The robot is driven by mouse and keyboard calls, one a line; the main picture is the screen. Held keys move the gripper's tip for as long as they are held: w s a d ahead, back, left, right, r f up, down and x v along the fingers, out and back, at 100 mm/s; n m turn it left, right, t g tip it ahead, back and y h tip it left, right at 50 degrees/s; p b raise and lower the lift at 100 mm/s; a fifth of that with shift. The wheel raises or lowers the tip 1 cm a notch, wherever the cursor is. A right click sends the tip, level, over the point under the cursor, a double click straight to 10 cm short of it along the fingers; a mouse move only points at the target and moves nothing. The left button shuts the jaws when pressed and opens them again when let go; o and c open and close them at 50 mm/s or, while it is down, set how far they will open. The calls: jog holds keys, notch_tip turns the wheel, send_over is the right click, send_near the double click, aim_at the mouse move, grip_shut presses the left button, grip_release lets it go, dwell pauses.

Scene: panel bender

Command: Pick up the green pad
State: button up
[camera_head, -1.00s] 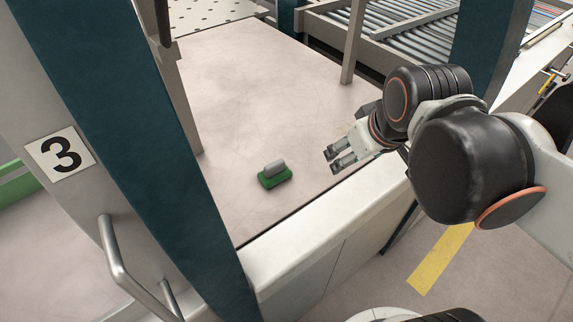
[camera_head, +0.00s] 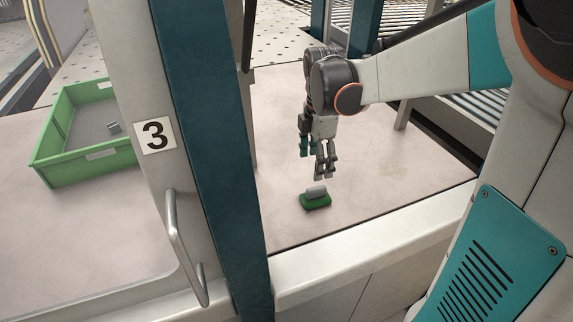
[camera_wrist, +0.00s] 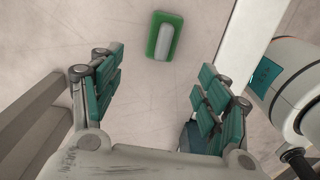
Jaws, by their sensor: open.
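The green pad (camera_head: 315,203) has a grey rounded handle on top and lies flat on the light table surface (camera_head: 290,228), near its front edge. My gripper (camera_head: 323,176) is open and empty, pointing down just above and behind the pad, apart from it. In the wrist view the green pad (camera_wrist: 153,37) shows at the top middle, beyond the open fingers (camera_wrist: 160,85) and roughly between their lines. Nothing hides the pad in either view.
A dark teal post (camera_head: 205,130) and a grey panel with a "3" sign (camera_head: 155,135) stand left of the pad. A green crate (camera_head: 85,165) sits farther left. A thin grey post (camera_head: 403,113) stands behind right. The table around the pad is clear.

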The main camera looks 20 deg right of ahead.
aim_at(317, 188)
notch_tip(317, 188, down, 7)
jog(key=shift+f+b, duration=0.2)
jog(key=shift+b, duration=0.85)
jog(key=shift+s+d+f+b, duration=0.15)
jog(key=shift+f+b, duration=0.5)
jog(key=shift+f, duration=0.7)
jog(key=shift+s+d+f+b, duration=0.1)
jog(key=shift+d+f+b, duration=0.15)
jog(key=shift+f+b, duration=0.75)
jog(key=shift+f+p, duration=0.25)
jog(key=shift+p, duration=0.2)
jog(key=shift+c, duration=0.3)
jog(key=c, duration=1.1)
